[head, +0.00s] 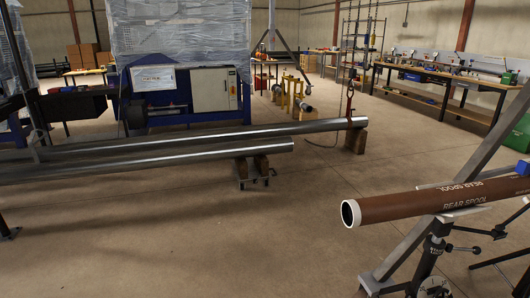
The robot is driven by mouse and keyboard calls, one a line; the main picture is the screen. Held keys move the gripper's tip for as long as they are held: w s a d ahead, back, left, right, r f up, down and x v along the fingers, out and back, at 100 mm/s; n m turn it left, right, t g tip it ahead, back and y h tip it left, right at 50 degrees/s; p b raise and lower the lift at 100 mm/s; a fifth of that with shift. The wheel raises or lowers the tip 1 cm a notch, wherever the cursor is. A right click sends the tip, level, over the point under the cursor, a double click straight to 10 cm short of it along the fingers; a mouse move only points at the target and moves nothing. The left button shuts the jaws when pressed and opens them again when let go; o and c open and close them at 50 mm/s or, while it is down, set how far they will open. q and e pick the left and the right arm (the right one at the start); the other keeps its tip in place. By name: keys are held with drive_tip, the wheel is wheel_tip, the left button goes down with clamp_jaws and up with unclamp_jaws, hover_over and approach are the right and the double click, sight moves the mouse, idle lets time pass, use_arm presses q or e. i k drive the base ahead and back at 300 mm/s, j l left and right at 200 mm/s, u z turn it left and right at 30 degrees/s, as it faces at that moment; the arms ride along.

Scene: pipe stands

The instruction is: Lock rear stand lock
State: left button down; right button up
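A brown pipe (400,207) marked "REAR SPOOL" lies level at the right, its pale-rimmed open end facing left. It rests on the head of a dark stand (437,247), which I take to be the rear stand. Black handles (463,248) stick out from the stand below the pipe; I cannot tell which is the lock, or whether it is locked. A round plate with markings (433,287) is low on the stand, cut by the bottom edge. More stand parts show at the right edge. Neither of my grippers is in view.
A grey slanted bar (490,138) crosses behind the pipe. Long steel pipes (200,156) lie on low wooden-block supports (254,170) at left and centre. A workbench (440,92) stands at the back right. The concrete floor (230,245) in the front middle is clear.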

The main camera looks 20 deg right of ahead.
sight(475, 250)
drive_tip(key=i+z, duration=0.15)
drive_tip(key=i, duration=0.55)
drive_tip(key=i+j+z, duration=0.1)
drive_tip(key=i, duration=0.55)
drive_tip(key=i+z, duration=0.25)
drive_tip(key=z, duration=0.15)
drive_tip(key=i+j+z, duration=0.15)
drive_tip(key=i+z, duration=0.25)
drive_tip(key=i+j+z, duration=0.15)
drive_tip(key=z, duration=0.2)
drive_tip(key=i+z, duration=0.15)
drive_tip(key=z, duration=0.3)
drive_tip(key=i+j+z, duration=0.1)
drive_tip(key=z, duration=0.35)
drive_tip(key=i+j+z, duration=0.15)
drive_tip(key=z, duration=0.3)
drive_tip(key=i+j+z, duration=0.1)
drive_tip(key=z, duration=0.35)
drive_tip(key=j+z, duration=0.15)
drive_tip(key=z, duration=0.3)
drive_tip(key=i+j+z, duration=0.1)
drive_tip(key=z, duration=0.35)
drive_tip(key=i+j+z, duration=0.1)
drive_tip(key=z, duration=0.3)
drive_tip(key=j+z, duration=0.35)
drive_tip(key=i+j+z, duration=0.1)
drive_tip(key=z, duration=0.3)
drive_tip(key=i+j+z, duration=0.1)
drive_tip(key=j+z, duration=0.4)
drive_tip(key=j, duration=0.25)
